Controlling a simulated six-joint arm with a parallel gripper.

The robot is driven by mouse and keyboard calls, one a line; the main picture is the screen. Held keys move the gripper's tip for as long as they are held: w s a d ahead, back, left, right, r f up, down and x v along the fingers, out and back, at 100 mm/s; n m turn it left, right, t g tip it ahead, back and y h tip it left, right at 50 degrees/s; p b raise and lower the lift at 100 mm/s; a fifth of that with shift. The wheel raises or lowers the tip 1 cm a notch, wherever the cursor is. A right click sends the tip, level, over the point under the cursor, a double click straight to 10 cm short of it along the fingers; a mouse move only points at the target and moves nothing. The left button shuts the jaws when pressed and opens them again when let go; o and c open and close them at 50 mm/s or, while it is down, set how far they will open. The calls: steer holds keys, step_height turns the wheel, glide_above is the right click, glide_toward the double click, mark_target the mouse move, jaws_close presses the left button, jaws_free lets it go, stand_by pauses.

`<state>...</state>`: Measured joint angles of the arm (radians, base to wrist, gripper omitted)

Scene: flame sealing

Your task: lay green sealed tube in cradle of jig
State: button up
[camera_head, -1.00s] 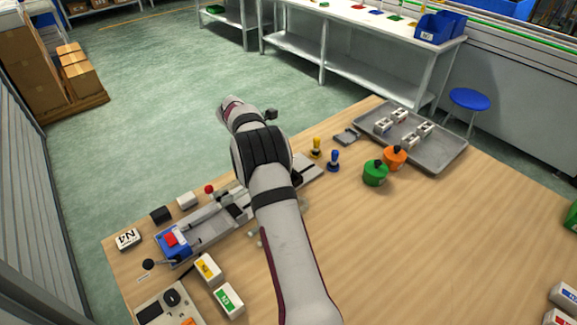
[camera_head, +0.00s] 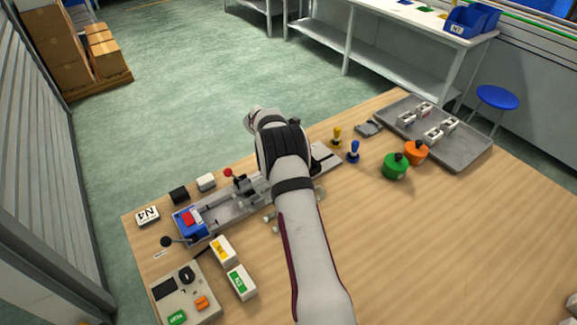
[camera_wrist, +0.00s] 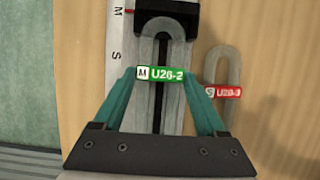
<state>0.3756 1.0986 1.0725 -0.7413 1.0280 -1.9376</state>
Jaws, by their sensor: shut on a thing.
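The green-labelled tube (camera_wrist: 173,74), marked M U20-2, is held between the teal fingers of my gripper (camera_wrist: 162,78) in the wrist view. Its clear U-bend (camera_wrist: 160,22) points away from the gripper, over the jig. The jig (camera_wrist: 188,100), with a dark slot, lies under and in line with the tube; I cannot tell whether the tube touches it. In the head view the long grey jig (camera_head: 222,210) lies near the table's left edge, and my arm hides the fingers and the tube.
A red-labelled U-tube (camera_wrist: 222,92) lies right of the jig in the wrist view. In the head view, a red knob (camera_head: 228,172) stands by the jig. Green (camera_head: 396,168) and orange (camera_head: 416,153) pots and a grey tray (camera_head: 465,152) are at right.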

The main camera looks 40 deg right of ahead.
steer(key=o, duration=1.4)
steer(key=shift+c, duration=0.2)
steer(key=v, duration=1.6)
